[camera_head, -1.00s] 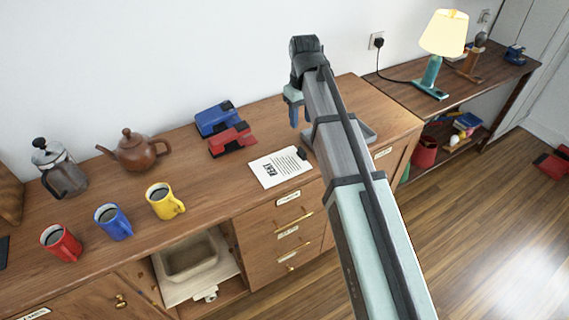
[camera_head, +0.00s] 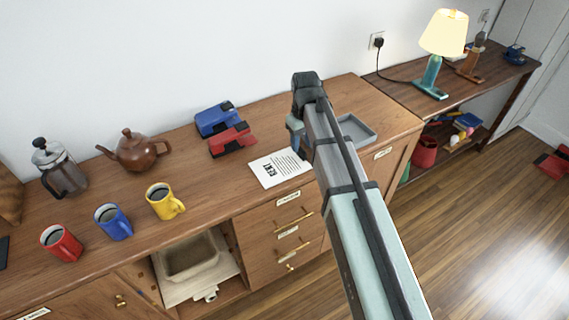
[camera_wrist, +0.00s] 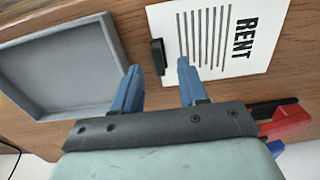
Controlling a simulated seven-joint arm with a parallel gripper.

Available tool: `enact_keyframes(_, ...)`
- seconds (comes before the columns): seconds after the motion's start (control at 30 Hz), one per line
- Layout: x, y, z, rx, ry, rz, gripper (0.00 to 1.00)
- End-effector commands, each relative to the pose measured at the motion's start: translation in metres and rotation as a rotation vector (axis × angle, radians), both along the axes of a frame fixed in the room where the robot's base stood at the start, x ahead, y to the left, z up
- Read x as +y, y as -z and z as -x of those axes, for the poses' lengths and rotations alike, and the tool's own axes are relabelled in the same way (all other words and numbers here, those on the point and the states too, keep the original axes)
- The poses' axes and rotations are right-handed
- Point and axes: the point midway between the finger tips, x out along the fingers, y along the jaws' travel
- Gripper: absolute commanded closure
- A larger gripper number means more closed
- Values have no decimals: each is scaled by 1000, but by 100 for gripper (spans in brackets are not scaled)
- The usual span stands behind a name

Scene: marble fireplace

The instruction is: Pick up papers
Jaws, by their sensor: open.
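The papers (camera_head: 279,169) lie flat on the wooden cabinet top, right of the red stapler-like object. In the wrist view the top sheet (camera_wrist: 222,45) reads "RENT", and a black clip (camera_wrist: 158,57) sits on its edge. My gripper (camera_head: 299,150) is low over the right end of the papers in the head view, where the arm hides the clip. In the wrist view my gripper (camera_wrist: 157,75) is open and empty, with its two blue fingertips on either side of the clip's near end. I cannot tell whether the fingers touch the paper.
A grey tray (camera_head: 356,131) lies just right of my gripper. A red device (camera_head: 232,140) and a blue device (camera_head: 217,119) stand behind the papers. A yellow mug (camera_head: 161,202), a blue mug (camera_head: 112,222) and a brown teapot (camera_head: 134,151) are farther left.

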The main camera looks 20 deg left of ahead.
Motion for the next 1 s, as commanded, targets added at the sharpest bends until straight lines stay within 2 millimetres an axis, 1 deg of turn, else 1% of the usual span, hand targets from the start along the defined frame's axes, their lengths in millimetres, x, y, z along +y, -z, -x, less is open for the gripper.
enact_keyframes(0.1, -2, 16, 0, 1, 0, 1, 57)
enact_keyframes(0.2, -2, 26, 0, 1, 0, 1, 57)
enact_keyframes(0.3, -2, 30, 0, -1, 0, -1, 57)
enact_keyframes(0.5, -2, 30, 0, -1, 0, -1, 57)
enact_keyframes(0.93, -2, 30, 0, -1, 0, -1, 99)
enact_keyframes(1.0, -2, 30, 0, -1, 0, -1, 100)
